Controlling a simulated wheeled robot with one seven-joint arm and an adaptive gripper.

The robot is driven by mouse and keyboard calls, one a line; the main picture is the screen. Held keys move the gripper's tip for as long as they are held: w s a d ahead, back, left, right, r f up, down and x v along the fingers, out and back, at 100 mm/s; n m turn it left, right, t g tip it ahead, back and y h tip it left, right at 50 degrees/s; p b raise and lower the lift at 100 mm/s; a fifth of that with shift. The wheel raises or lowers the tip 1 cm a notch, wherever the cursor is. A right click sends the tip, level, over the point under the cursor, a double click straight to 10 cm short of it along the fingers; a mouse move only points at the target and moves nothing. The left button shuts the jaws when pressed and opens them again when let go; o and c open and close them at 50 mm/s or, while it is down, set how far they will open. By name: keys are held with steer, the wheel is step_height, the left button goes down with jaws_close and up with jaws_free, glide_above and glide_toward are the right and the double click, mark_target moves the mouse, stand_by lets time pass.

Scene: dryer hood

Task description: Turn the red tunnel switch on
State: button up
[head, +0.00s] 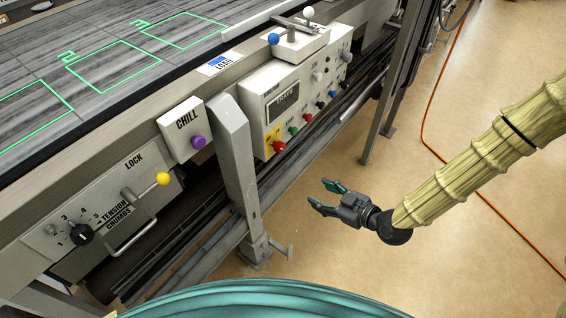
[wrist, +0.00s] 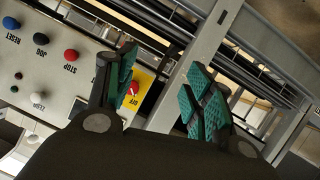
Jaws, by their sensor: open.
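The red switch (head: 278,147) is at the lower left corner of the control panel (head: 262,82), by a yellow plate (head: 268,138). The plate's lettering appears to read OFF; the switch's exact position is hard to tell. My gripper (head: 318,196) is open and empty, low and to the right of the panel, with fingers toward the machine. Its green-padded fingers (wrist: 160,68) show spread in the wrist view.
A red STOP button (wrist: 70,55), black JOG button (wrist: 41,39) and blue RESET button (wrist: 11,23) are on the same panel. A grey leg (head: 234,155) stands left of the panel. The CHILL box (head: 182,128) has a purple knob. Clear floor surrounds my gripper.

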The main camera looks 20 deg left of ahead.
mark_target(283, 149)
steer(key=w+a+r+n+y+b, duration=0.1)
steer(key=w+a+r+n+b, duration=0.1)
steer(key=a, duration=0.3)
steer(key=w+a+r+n+y+b, duration=0.1)
steer(key=w+a+n+y+b, duration=0.1)
steer(key=w+a+n, duration=0.1)
steer(key=w+a+r+n+y+b, duration=0.2)
steer(key=w+a+b, duration=0.1)
steer(key=a, duration=0.4)
steer(key=shift+w+a+r+n, duration=0.15)
steer(key=shift+w+r+n, duration=0.15)
steer(key=shift+w, duration=0.15)
steer(key=c, duration=1)
